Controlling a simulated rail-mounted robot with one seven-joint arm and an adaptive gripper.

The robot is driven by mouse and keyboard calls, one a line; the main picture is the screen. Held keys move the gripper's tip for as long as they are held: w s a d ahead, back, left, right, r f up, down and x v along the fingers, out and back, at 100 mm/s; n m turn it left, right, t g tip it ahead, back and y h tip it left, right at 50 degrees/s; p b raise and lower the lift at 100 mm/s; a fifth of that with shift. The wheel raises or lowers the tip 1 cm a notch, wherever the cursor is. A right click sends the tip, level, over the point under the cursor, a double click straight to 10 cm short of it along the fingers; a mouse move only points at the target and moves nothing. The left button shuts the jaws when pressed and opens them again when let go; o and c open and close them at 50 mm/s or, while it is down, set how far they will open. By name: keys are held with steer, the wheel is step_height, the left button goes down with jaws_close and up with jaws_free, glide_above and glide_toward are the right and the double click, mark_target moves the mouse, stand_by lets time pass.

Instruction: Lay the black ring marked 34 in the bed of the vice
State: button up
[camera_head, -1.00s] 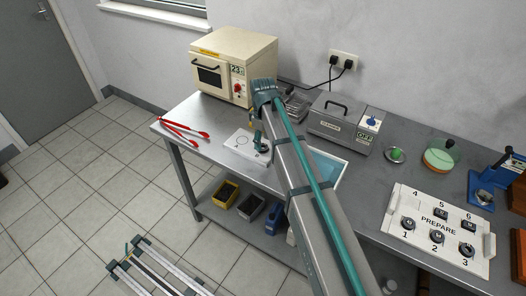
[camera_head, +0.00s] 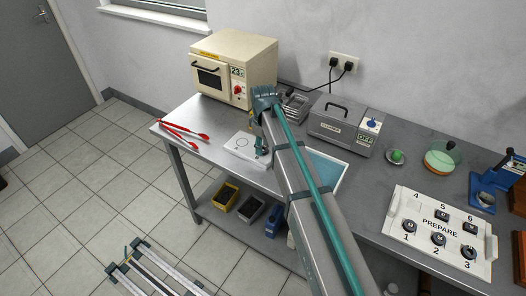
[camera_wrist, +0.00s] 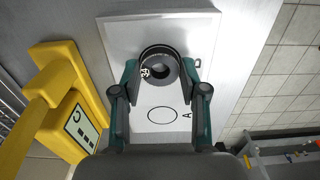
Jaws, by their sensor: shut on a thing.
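The black ring (camera_wrist: 163,67) shows in the wrist view with a white label that looks like 34. My gripper (camera_wrist: 160,75) is shut on it, one finger on each side. The ring is over the white board (camera_wrist: 122,40), near the letter B; I cannot tell whether it touches the board. In the head view my gripper (camera_head: 261,151) is low over that board and the ring is too small to make out. I cannot identify the vice for sure; a grey metal thing (camera_head: 294,103) behind my arm is partly hidden.
A yellow device (camera_wrist: 52,95) stands close left of my gripper in the wrist view. Red tongs (camera_head: 187,132), an oven (camera_head: 233,68), a grey box with a handle (camera_head: 338,122) and a blue-framed device (camera_head: 488,188) stand on the bench. A numbered panel (camera_head: 440,232) lies at the front right.

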steer(key=shift+r+p, duration=1.55)
steer(key=shift+r, duration=1)
